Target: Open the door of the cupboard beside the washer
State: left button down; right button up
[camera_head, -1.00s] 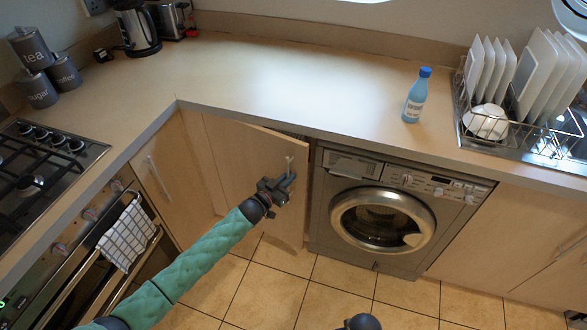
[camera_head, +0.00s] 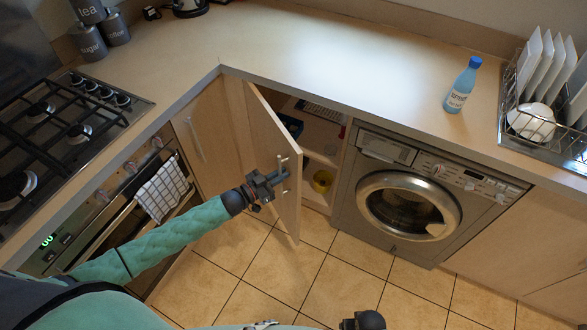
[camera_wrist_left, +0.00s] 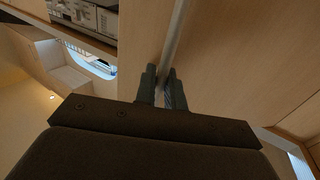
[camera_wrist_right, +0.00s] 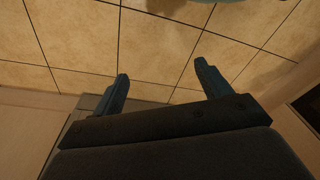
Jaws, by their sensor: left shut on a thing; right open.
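The cupboard door (camera_head: 275,155), pale wood, hangs partly open to the left of the silver washer (camera_head: 408,200). My left gripper (camera_head: 280,179) is shut on the door's metal handle, a bar that also shows between the fingers in the left wrist view (camera_wrist_left: 177,45). In the head view, only a dark part of the right arm shows at the bottom.
Free tiled floor (camera_head: 320,275) lies in front of the door and washer. The oven with a checked towel (camera_head: 162,188) stands left of the door. A blue bottle (camera_head: 462,85) and a dish rack (camera_head: 540,110) stand on the worktop.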

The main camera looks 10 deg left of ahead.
pick_arm(q)
jog(key=s+a+g+b, duration=0.1)
jog(key=s+a, duration=0.2)
jog(key=a, duration=0.6)
jog(key=s+a+m+h, duration=0.1)
jog(key=s+a, duration=0.1)
jog(key=a, duration=0.7)
jog(key=shift+s+g+b, duration=0.35)
jog(key=shift+s+g, duration=0.05)
pick_arm(e)
notch_tip(320, 180, up, 7)
jog(key=w+a, duration=0.1)
jog(key=shift+w+f, duration=0.2)
pick_arm(q)
jog(key=shift+d, duration=0.1)
pick_arm(e)
jog(key=shift+a, duration=0.1)
jog(key=shift+f, duration=0.1)
pick_arm(q)
jog(key=c, duration=1.6)
grip_release()
jog(key=shift+c, duration=0.2)
pick_arm(e)
jog(key=shift+w+r, duration=0.25)
jog(key=shift+w, duration=0.55)
